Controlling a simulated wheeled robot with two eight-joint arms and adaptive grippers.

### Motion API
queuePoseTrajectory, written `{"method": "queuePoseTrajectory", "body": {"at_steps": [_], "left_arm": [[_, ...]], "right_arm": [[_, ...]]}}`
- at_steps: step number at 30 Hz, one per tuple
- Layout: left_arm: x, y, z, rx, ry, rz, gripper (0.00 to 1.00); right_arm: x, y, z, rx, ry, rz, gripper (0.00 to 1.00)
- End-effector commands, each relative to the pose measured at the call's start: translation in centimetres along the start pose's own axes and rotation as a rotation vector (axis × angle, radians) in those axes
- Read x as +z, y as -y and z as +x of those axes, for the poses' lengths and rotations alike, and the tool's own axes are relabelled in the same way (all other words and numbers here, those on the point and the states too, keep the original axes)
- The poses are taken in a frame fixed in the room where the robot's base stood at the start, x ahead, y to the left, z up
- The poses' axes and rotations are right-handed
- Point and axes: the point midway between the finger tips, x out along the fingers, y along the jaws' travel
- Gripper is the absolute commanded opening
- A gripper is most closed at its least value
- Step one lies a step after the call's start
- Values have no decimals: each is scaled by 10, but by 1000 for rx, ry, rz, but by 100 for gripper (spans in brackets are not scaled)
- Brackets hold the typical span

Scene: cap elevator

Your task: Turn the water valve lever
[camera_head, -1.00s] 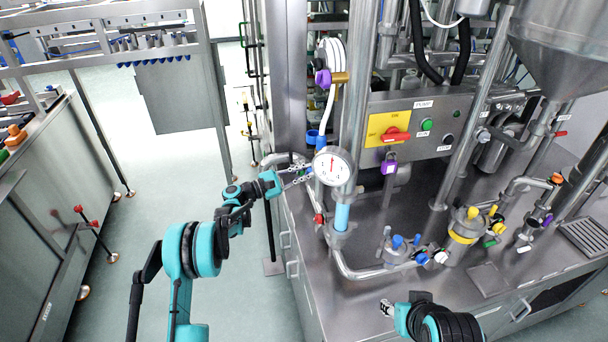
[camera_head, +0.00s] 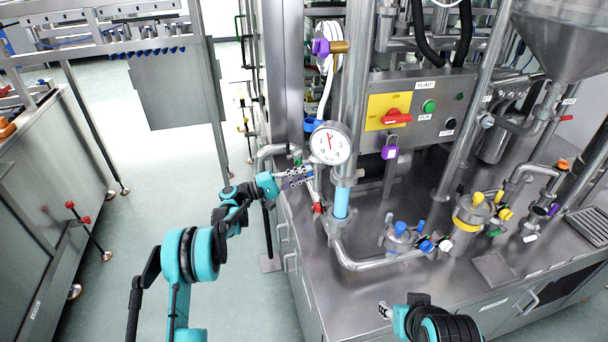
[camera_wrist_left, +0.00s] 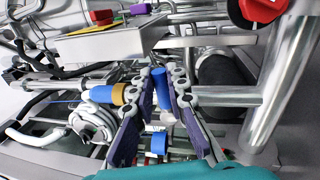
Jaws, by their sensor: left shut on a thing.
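My left gripper (camera_head: 298,176) is just left of and below the round white pressure gauge (camera_head: 330,144) at the bench's left edge. In the left wrist view, its purple-padded fingers (camera_wrist_left: 163,92) close on a blue lever-like piece (camera_wrist_left: 160,87), which stands between the fingertips. I take this as the water valve lever; in the head view it is hidden or too small to make out. A second blue piece (camera_wrist_left: 158,143) shows lower between the fingers. My right gripper (camera_head: 386,310) is low over the bench front; its finger state is too small to tell.
A vertical pipe with a light-blue section (camera_head: 341,204) stands right of the left gripper, with a small red handle (camera_head: 317,208) beside it. The pump panel (camera_head: 410,120) is behind. Several small valves (camera_head: 408,236) stand on the bench.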

Motion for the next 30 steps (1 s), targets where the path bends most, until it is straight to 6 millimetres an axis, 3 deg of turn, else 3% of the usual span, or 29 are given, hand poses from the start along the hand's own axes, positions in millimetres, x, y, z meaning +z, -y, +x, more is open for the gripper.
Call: {"method": "queuePoseTrajectory", "body": {"at_steps": [9, 24, 25, 26, 27, 30], "left_arm": [[0, 7, -1, -2, 21, 98, 0], [0, 8, -1, -3, 25, 113, 0], [0, 8, -1, -3, 25, 113, 22], [0, 8, -1, -3, 25, 113, 30], [0, 8, -1, -3, 24, 113, 36], [0, 8, -1, -2, 24, 112, 36]], "right_arm": [[4, 0, 6, 0, 0, 0, 40], [4, 0, 6, 0, 0, 0, 40], [4, 0, 6, 0, 0, 0, 40], [4, 0, 6, 0, 0, 0, 40], [4, 0, 6, 0, 0, 0, 40], [4, 0, 6, 0, 0, 0, 40]]}}
